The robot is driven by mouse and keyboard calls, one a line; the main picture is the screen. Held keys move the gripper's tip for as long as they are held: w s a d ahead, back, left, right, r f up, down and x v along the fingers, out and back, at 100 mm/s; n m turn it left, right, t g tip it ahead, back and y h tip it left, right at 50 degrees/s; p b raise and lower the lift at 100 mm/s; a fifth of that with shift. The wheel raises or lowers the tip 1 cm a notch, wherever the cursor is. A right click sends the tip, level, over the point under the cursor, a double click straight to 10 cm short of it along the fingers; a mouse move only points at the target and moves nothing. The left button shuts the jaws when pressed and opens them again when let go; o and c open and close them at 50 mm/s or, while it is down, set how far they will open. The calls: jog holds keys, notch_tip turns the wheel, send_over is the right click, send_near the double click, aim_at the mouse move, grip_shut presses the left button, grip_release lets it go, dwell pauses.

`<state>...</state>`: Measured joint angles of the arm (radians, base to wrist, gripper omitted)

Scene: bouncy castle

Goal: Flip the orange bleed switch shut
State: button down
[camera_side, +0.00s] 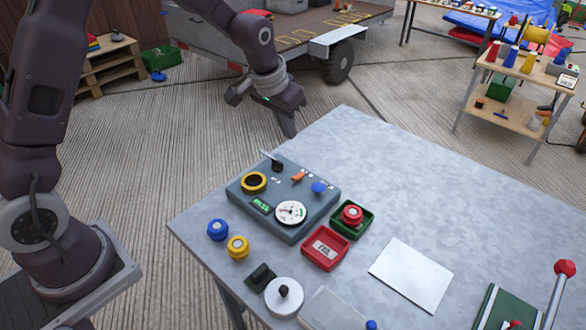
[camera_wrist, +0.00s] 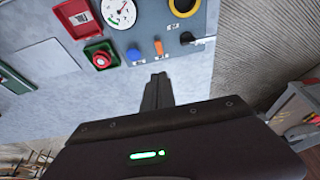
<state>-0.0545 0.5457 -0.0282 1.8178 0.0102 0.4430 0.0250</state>
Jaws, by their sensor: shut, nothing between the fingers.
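The orange switch (camera_side: 298,176) is a small lever on the top face of a blue-grey control box (camera_side: 324,207), between a blue switch (camera_side: 319,187) and a grey lever (camera_side: 270,158). In the side view it looks tilted; I cannot tell its exact position. The orange switch also shows in the wrist view (camera_wrist: 158,47), just past my fingertips. My gripper (camera_side: 289,130) is shut and empty, pointing down near the table's far edge, apart from the switch. Its closed fingers also show in the wrist view (camera_wrist: 160,78).
The box also carries a yellow ring (camera_side: 254,182) and a round gauge (camera_side: 291,212). The table's back right is clear.

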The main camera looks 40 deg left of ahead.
jog(key=shift+w+f, duration=0.15)
jog(key=shift+f, duration=0.15)
send_over(295, 178)
jog(key=w, duration=0.1)
notch_tip(295, 178, down, 10)
jog(key=shift+a+r, duration=0.1)
jog(key=shift+s+f, duration=0.35)
jog(key=shift+f, duration=0.25)
jog(key=shift+s+f, duration=0.3)
jog(key=shift+f, duration=0.25)
jog(key=shift+s+f, duration=0.2)
jog(key=shift+f, duration=0.3)
jog(key=shift+s+f+t, duration=0.25)
jog(key=shift+t, duration=0.05)
